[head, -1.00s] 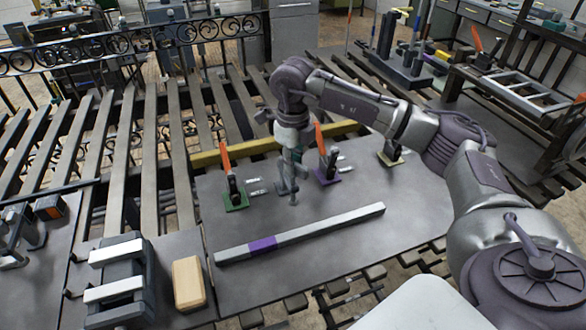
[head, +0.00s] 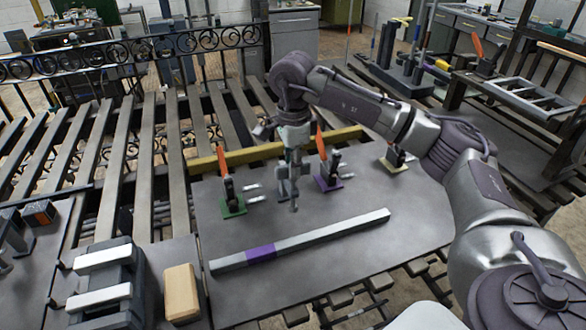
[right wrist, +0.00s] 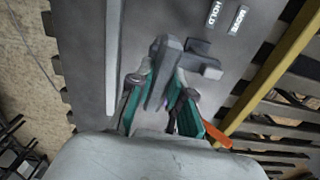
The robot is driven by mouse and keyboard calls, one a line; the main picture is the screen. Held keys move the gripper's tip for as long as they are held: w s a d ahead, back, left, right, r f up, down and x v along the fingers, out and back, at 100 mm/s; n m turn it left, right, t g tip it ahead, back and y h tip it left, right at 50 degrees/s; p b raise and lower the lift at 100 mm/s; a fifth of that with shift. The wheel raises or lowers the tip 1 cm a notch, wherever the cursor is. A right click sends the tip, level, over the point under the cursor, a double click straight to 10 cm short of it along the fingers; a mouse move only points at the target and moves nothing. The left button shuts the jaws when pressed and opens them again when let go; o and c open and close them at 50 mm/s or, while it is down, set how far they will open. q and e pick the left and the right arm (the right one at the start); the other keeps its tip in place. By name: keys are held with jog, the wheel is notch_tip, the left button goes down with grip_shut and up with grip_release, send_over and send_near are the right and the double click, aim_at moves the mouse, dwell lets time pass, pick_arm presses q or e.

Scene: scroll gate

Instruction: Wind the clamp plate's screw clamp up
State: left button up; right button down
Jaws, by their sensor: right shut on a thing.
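The screw clamp (head: 282,187) is a grey piece standing on the dark clamp plate (head: 345,258), between a green-based toggle clamp (head: 231,203) and a purple-based one (head: 327,178). My right gripper (head: 293,172) points down at it from above and hides much of it. In the right wrist view, the teal-padded fingers (right wrist: 164,82) are closed about a grey part of the screw clamp (right wrist: 165,58). How far the clamp is wound cannot be told. My left gripper is not in view.
A grey bar (head: 335,230) with a purple band lies in front of the clamps. A pale-based clamp (head: 395,160) stands to the right. A wooden block (head: 181,292) and a dark fixture (head: 105,290) are at the lower left. A yellow rail (head: 250,152) runs behind.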

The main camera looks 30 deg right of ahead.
jog(key=shift+f+n+b, duration=0.15)
jog(key=shift+n+b, duration=0.15)
jog(key=shift+n, duration=0.9)
jog(key=c, duration=1.1)
grip_release()
notch_tip(320, 180, up, 12)
jog(key=shift+r, duration=0.1)
